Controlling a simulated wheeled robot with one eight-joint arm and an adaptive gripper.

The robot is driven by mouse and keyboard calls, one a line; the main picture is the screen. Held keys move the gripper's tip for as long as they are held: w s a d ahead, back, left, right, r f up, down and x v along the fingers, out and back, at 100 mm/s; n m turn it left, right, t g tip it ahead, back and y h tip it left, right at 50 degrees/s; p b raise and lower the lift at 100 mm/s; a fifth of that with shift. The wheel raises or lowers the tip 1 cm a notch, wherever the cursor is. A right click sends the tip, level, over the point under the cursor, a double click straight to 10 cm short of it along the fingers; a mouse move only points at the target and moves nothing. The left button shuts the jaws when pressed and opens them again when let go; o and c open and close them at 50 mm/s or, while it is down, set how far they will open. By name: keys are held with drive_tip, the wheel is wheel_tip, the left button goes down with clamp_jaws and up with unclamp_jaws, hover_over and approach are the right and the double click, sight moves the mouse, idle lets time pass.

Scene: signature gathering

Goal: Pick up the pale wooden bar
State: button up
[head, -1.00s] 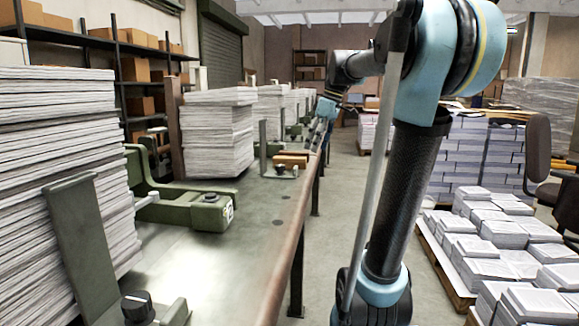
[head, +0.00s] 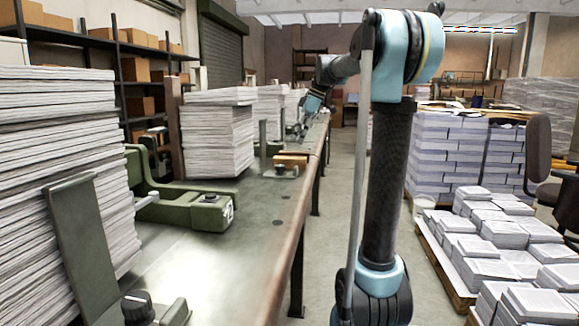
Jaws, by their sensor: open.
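A light brown wooden bar (head: 291,160) lies on the long metal-topped bench, near its right edge in the middle distance. It is small in the head view, and I cannot tell whether it is one piece or two. My gripper (head: 298,132) is small and far off at the end of my arm, pointing down over the bench. In the picture it stands above the bar and slightly right of it, apart from it. It is open, with nothing visible between its fingers; the fingertips are hard to make out.
Tall paper stacks (head: 218,135) stand along the left of the bench (head: 240,235). On the right, a pallet (head: 445,265) holds several paper bundles. The aisle floor is clear.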

sight(291, 157)
drive_tip(key=x, duration=0.5)
drive_tip(key=shift+f, duration=0.1)
drive_tip(key=shift+s+x, duration=0.2)
drive_tip(key=shift+x, duration=2.45)
drive_tip(key=shift+d, duration=0.15)
drive_tip(key=c, duration=1.1)
